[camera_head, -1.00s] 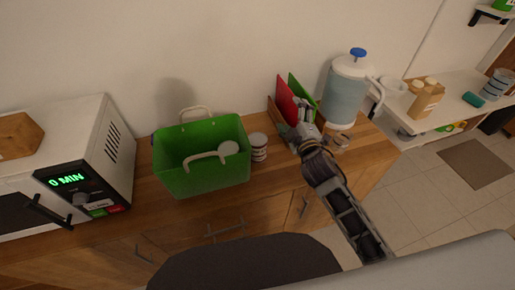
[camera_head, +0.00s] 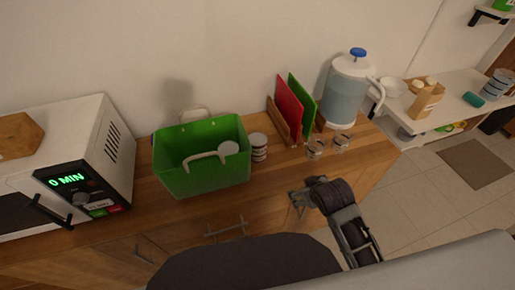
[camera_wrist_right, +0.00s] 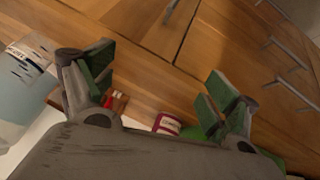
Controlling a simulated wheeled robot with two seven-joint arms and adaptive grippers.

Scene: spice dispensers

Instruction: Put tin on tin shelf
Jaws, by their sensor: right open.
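A small tin (camera_head: 259,147) with a pale lid and a printed label stands upright on the wooden counter, right beside the green basket. What looks like the same tin (camera_wrist_right: 167,123) shows between my fingers' directions in the right wrist view, partly cut off by my gripper body. My right gripper (camera_head: 299,198) is at the counter's front edge, to the right of and nearer than the tin, apart from it. Its two fingers (camera_wrist_right: 155,88) are spread with nothing between them. My left gripper is not in view. I cannot tell which surface is the tin shelf.
The green basket (camera_head: 200,170) holds a round pale object. A rack with red (camera_head: 288,105) and green boards, two small jars (camera_head: 316,149) and a water jug (camera_head: 347,90) stand to the right. A microwave (camera_head: 100,150) is at left. A wall shelf (camera_head: 490,15) is at upper right.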

